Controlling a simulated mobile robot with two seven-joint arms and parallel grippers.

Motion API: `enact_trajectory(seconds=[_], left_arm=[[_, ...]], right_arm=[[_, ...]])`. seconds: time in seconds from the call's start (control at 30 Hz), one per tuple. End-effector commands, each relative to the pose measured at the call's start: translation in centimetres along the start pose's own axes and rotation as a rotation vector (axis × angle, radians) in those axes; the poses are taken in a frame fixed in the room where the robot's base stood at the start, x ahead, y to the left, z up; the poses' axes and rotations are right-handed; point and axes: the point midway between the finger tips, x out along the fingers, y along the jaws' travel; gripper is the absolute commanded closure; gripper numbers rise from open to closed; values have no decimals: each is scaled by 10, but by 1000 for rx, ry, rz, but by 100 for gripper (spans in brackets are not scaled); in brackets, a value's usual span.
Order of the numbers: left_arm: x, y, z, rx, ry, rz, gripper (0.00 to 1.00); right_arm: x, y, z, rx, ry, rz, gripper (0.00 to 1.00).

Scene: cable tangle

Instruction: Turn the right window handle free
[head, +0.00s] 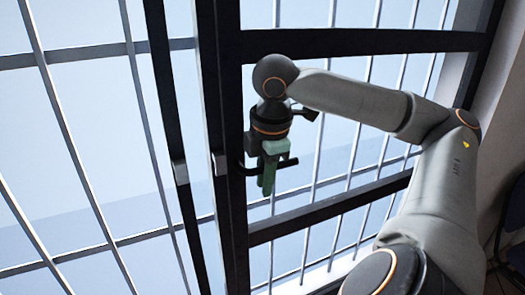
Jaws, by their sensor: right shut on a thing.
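The right window handle (288,162) is a dark bar on the black frame post of the right window. It sticks out sideways to the right, roughly level. My right gripper (268,180), with green fingers, is shut on the handle, and its fingers and palm hide the handle's middle part. My right arm reaches in from the lower right. The right window (345,41) has a dark frame. My left gripper does not show.
Light metal bars (75,150) run behind the glass across the view. A second dark post (172,120) with a small grey fitting (180,172) stands left of the handle's post. A pale wall (497,110) is at the right, with a dark blue object (513,235) at the lower right edge.

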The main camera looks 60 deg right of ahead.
Motion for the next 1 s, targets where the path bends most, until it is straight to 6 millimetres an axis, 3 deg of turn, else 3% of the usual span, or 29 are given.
enact_trajectory(seconds=[0.17,0.2,0.47,0.77,0.87,1.0], left_arm=[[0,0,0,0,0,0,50],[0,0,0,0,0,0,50],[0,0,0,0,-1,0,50],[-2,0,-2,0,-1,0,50],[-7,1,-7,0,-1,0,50],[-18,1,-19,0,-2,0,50]], right_arm=[[0,0,1,1,-3,2,100],[0,0,1,1,-3,2,78],[0,0,0,1,-1,1,50],[-4,1,0,1,0,1,50],[-16,1,0,1,0,1,50],[-47,2,1,2,-2,1,50]])
